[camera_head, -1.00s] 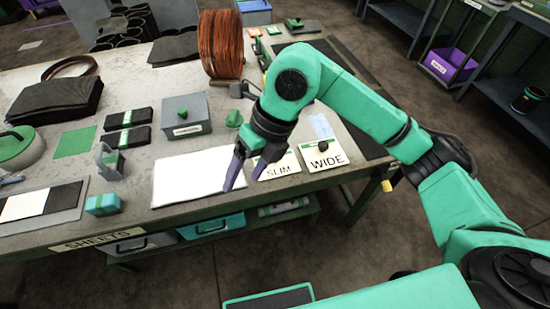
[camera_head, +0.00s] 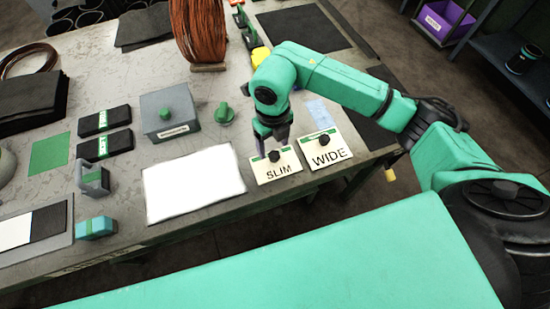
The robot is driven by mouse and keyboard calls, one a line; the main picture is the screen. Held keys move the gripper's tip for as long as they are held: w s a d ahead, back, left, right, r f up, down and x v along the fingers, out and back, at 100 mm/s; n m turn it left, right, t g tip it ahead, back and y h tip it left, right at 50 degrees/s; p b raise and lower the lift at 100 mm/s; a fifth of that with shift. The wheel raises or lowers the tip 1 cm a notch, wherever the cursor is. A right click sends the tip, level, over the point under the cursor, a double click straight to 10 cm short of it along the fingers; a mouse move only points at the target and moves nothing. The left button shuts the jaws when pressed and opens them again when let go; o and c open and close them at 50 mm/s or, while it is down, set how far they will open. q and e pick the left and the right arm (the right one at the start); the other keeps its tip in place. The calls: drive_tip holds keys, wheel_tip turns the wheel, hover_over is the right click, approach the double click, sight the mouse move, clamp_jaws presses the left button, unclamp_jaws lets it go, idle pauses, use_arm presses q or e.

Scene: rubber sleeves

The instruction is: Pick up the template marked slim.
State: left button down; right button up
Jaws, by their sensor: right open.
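The template marked slim (camera_head: 281,172) is a flat cream plate with a green strip and a dark knob (camera_head: 274,156). It lies on the table near the front edge, right of a white sheet. My right gripper (camera_head: 273,150) is right above it, pointing down, with its fingers around or just over the knob; I cannot tell whether they touch it. The gripper is open. The template marked wide (camera_head: 328,157), with its own dark knob, lies just to the right. My left gripper is not in view.
The white sheet (camera_head: 192,183) lies left of the slim template. A grey box with a green knob (camera_head: 168,114) and a green knobbed piece (camera_head: 224,114) stand behind it. A copper coil (camera_head: 201,32) stands at the back. A dark mat (camera_head: 300,30) lies at the back right.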

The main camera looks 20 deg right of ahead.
sight(273, 154)
wheel_tip(273, 154, down, 3)
drive_tip(key=shift+s+r+p, duration=0.1)
drive_tip(key=shift+p, duration=0.35)
drive_tip(key=shift+f, duration=0.4)
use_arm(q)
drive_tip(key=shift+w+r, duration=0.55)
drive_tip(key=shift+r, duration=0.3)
use_arm(e)
clamp_jaws()
